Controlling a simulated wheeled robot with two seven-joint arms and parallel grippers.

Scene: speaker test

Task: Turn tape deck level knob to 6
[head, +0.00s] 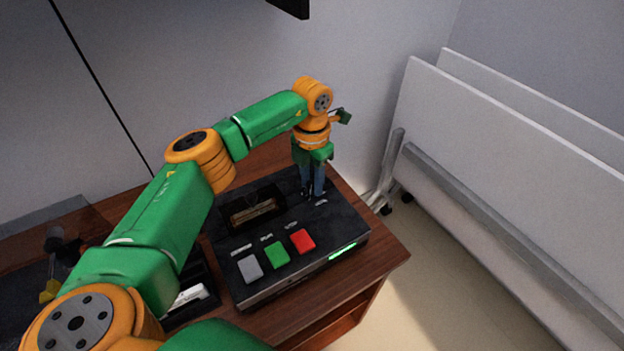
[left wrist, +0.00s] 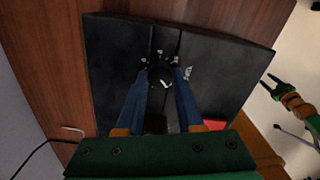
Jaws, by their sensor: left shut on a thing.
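The tape deck is a dark box (head: 345,222) on a wooden cabinet, and it also fills the middle of the left wrist view (left wrist: 225,75). Its level knob (left wrist: 160,76) is small, round and black with a white mark, with small light marks around its far side. My left gripper (head: 312,193) points down at the deck's far right part. In the left wrist view its blue fingers (left wrist: 160,82) are shut on the knob, one on each side. In the head view the fingers hide the knob. My right gripper (left wrist: 268,84) shows small at the right, its fingers apart and empty.
Grey (head: 250,268), green (head: 277,255) and red (head: 302,241) buttons sit along the deck's front, with a cassette window (head: 252,208) behind them. A green light strip (head: 342,251) glows on the front. White folded panels (head: 490,150) stand to the right, beyond bare floor.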

